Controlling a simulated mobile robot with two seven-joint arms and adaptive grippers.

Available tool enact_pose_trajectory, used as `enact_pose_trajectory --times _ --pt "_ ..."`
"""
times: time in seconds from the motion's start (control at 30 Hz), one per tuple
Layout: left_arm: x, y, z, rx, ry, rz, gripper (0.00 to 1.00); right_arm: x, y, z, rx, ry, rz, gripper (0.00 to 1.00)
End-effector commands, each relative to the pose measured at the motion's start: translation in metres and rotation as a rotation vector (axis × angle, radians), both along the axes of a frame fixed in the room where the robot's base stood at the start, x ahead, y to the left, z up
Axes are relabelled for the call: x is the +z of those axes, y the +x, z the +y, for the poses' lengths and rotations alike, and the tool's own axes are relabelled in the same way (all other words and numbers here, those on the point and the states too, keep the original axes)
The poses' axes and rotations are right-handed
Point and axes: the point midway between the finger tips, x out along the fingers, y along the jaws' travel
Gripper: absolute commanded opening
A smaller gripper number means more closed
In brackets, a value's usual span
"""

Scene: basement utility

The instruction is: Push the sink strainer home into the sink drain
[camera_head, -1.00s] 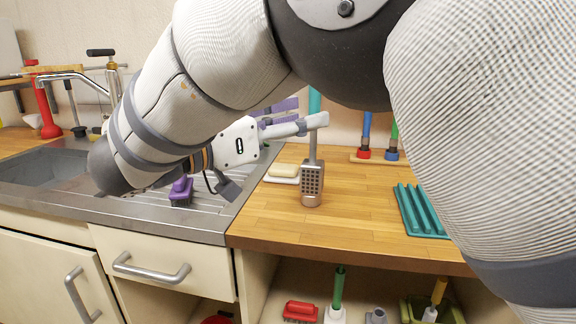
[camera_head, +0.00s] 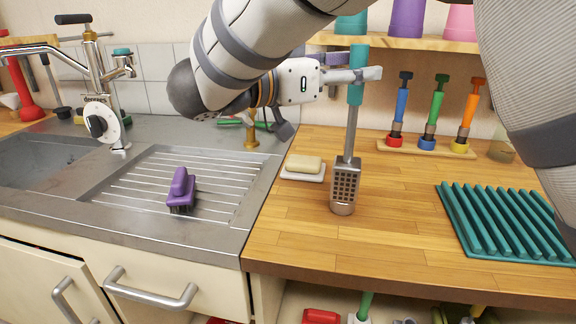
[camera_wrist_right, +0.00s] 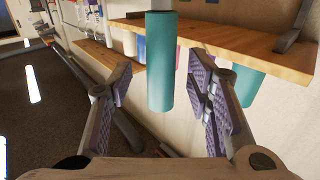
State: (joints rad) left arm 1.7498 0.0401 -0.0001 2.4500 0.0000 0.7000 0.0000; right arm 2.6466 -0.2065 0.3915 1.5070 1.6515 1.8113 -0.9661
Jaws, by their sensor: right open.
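The sink strainer (camera_head: 345,187) is a perforated metal cylinder on a grey rod with a teal handle (camera_head: 356,88). It stands upright on the wooden counter, right of the soap dish. My right gripper (camera_head: 365,75) is at the height of the handle and overlaps it in the head view. In the right wrist view, the fingers (camera_wrist_right: 163,95) are open, with the teal handle (camera_wrist_right: 161,62) between them in the picture and no clear contact. The sink basin (camera_head: 38,158) is at the far left; its drain is not visible. My left gripper is not in view.
A purple brush (camera_head: 181,190) lies on the metal drainboard (camera_head: 225,205). Soap on a white dish (camera_head: 303,174) sits left of the strainer. A teal ribbed rack (camera_head: 505,225) and a stand of coloured tools (camera_head: 430,147) are to the right. A shelf (camera_head: 425,42) with cups is above.

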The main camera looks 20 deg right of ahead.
Motion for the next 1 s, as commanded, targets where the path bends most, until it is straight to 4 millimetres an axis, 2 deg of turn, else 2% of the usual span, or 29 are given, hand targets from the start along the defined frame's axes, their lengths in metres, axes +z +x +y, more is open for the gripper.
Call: enact_pose_trajectory --times 0.1,0.33,0.53,0.87,1.0 --pt "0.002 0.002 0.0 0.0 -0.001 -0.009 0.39 0.002 0.002 -0.014 0.0 0.0 -0.004 0.45" --pt "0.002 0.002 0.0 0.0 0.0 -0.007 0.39 0.001 0.003 -0.016 0.001 -0.001 -0.002 0.45" --pt "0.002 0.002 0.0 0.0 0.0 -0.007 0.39 0.001 0.003 -0.016 0.001 -0.001 -0.002 0.0" --pt "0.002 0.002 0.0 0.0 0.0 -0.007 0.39 0.002 0.003 -0.016 0.001 -0.001 -0.004 0.0" --pt "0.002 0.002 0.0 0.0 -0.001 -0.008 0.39 0.009 0.003 -0.02 0.0 -0.001 -0.005 0.0"
